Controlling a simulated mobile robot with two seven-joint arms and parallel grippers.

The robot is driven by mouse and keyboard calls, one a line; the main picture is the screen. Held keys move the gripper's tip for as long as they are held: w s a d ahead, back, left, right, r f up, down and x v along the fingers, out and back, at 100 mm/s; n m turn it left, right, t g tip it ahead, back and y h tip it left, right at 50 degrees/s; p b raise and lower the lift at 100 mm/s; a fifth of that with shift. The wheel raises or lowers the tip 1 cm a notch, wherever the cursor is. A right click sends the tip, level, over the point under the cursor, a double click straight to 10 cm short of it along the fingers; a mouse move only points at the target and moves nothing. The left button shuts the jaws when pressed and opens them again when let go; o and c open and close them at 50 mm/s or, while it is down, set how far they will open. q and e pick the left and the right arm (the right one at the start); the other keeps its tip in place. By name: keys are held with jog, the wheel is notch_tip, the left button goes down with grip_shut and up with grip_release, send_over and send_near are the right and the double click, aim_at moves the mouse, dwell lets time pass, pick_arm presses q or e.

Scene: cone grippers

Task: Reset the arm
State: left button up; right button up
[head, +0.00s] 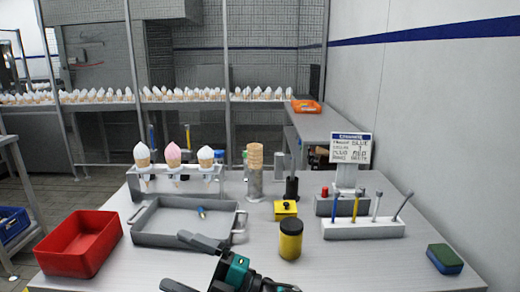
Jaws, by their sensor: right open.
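My right gripper (174,261) is at the bottom centre of the head view, low over the front of the table, with its fingers pointing left. Its two grey fingers are spread apart and nothing shows between them. The upper finger overlaps the front right corner of the grey tray (160,239) in the picture; I cannot tell whether they touch. The wrist is dark with teal parts and runs off the bottom edge. My left gripper is not in view.
A red bin (80,243) stands left, a black-and-yellow jar (290,239) just right of my gripper. Behind are a rack with three filled cones (173,156), stacked cones (255,157), a yellow box (286,209) and a white tool holder (362,229). The front right table is mostly clear.

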jog(key=d+f+m+t+h, duration=1.15)
jog(key=d+m, duration=0.35)
jog(key=m, duration=0.3)
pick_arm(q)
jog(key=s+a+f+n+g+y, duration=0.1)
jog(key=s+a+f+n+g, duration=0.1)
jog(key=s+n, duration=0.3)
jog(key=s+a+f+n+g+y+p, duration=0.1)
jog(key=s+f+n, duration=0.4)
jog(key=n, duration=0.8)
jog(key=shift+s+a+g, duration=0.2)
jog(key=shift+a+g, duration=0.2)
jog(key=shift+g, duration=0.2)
pick_arm(e)
jog(key=s+d+f+m+g+h, duration=0.5)
jog(key=s+d+f+m+h, duration=0.2)
jog(key=s+d+f, duration=0.6)
jog(key=s+d+m, duration=0.2)
jog(key=d, duration=0.1)
jog(key=shift+f+h, duration=0.35)
jog(key=shift+f, duration=0.05)
